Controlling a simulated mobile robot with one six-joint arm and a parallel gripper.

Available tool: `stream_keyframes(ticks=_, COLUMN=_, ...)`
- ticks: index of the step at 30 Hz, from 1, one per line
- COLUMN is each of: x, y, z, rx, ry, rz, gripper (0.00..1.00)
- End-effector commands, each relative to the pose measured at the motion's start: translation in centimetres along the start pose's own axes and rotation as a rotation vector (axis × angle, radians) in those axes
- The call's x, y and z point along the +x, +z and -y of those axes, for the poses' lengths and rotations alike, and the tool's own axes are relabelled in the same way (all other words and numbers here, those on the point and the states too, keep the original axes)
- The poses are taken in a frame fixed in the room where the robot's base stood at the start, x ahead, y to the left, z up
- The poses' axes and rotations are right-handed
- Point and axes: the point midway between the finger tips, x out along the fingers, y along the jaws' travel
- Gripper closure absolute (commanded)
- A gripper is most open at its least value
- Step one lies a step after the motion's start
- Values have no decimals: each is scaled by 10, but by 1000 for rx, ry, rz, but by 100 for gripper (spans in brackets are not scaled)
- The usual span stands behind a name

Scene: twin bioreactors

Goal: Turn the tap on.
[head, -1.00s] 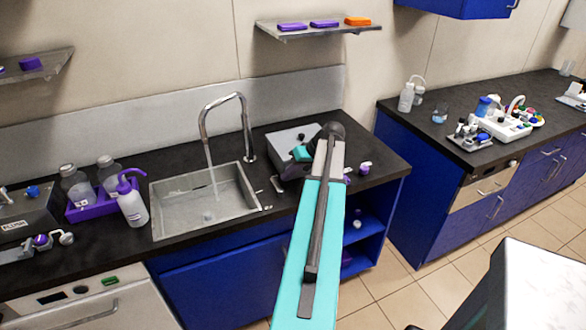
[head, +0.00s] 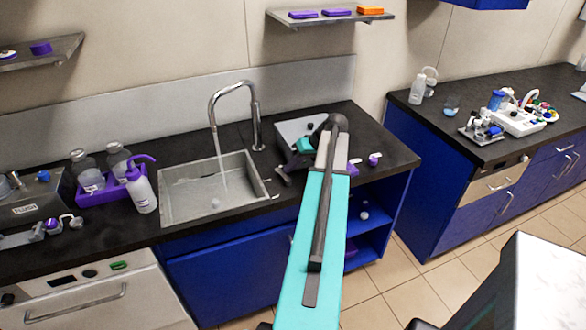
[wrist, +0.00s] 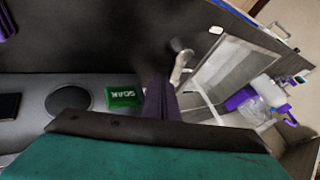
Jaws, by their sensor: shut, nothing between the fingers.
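The tap (head: 213,105) is a chrome gooseneck behind the sink, its spout over the basin. A thin pale stream (head: 222,165) runs from the spout into the sink (head: 170,211), and it also shows in the wrist view. My gripper (head: 285,173) is low over the counter, right of the sink and in front of the grey box; my arm partly hides it. In the wrist view my gripper's dark fingers (wrist: 160,85) are together and empty. A grey metal part of the tap (wrist: 180,58) shows just right of them. I cannot tell whether they touch it.
The grey box (head: 292,129) stands right of the tap; a green SOAK button (wrist: 123,97) shows left of my fingers. A purple caddy (head: 92,208) with bottles stands left of the sink. A gap separates the right-hand counter (head: 455,90).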

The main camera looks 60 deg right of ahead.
Motion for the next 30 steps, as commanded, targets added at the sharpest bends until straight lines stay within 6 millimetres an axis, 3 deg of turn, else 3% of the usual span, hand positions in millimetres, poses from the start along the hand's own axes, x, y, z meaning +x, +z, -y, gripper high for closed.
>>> stream_keyframes(ticks=14, x=-5, y=-2, z=1, rx=-1, ry=-1, rz=1, gripper=100)
stream_keyframes(ticks=30, x=-66, y=-18, z=5, rx=-7, ry=-3, rz=3, gripper=100)
